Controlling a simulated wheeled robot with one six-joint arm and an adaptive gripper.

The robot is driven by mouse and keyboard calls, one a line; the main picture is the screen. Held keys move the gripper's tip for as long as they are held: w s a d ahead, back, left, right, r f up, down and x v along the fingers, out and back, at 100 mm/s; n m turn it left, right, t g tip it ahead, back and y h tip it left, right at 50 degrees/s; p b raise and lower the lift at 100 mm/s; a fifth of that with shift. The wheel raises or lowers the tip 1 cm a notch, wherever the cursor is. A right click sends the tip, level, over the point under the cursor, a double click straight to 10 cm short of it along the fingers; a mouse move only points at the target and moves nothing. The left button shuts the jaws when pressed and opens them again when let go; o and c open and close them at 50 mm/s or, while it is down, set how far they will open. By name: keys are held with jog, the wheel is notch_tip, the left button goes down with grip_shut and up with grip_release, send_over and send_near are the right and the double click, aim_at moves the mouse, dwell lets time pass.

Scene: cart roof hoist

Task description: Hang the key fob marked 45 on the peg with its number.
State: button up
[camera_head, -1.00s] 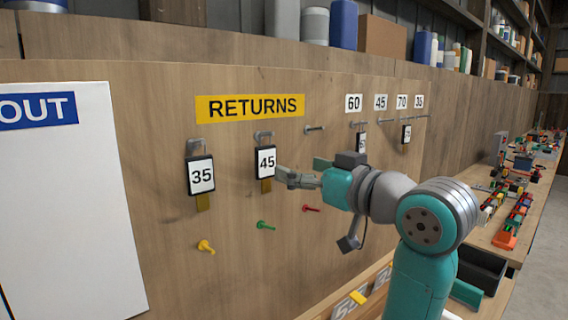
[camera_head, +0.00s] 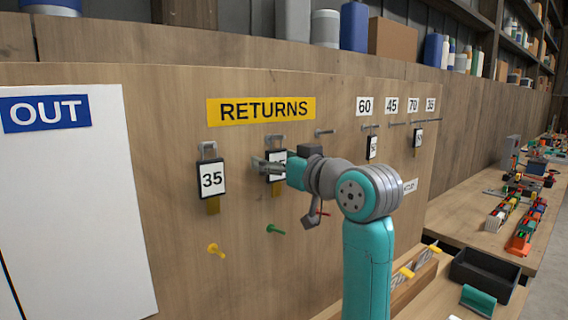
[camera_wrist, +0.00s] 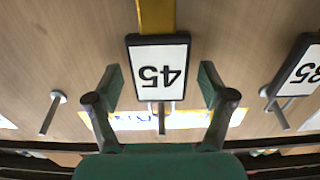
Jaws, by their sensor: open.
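The fob marked 45 (camera_head: 277,178) hangs on a returns peg (camera_head: 275,138) below the yellow RETURNS sign. My gripper (camera_head: 268,164) is at it and partly hides it. In the wrist view the 45 fob (camera_wrist: 158,65) shows upside down between the two spread fingers of my gripper (camera_wrist: 161,88), with gaps on both sides. The plate numbered 45 (camera_head: 394,105) is on the board to the right, with a peg (camera_head: 396,124) below it. No fob shows on that peg.
A fob marked 35 (camera_head: 211,178) hangs just left. An empty peg (camera_head: 325,132) is to the right. Yellow (camera_head: 215,249) and green (camera_head: 275,229) pegs stick out lower down. Fobs hang near the 60 plate (camera_head: 372,147) and the 70 plate (camera_head: 417,138).

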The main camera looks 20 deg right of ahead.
aim_at(278, 152)
jog(key=c, duration=1.4)
jog(key=shift+r, duration=0.35)
jog(key=shift+s+d+r, duration=0.2)
jog(key=shift+s+d, duration=0.05)
jog(key=shift+s, duration=0.45)
jog(key=shift+s+d+r, duration=0.2)
jog(key=shift+s, duration=0.5)
jog(key=shift+s+d+r, duration=0.2)
jog(key=shift+s+d, duration=0.05)
jog(key=shift+s, duration=0.55)
jog(key=shift+v, duration=2.55)
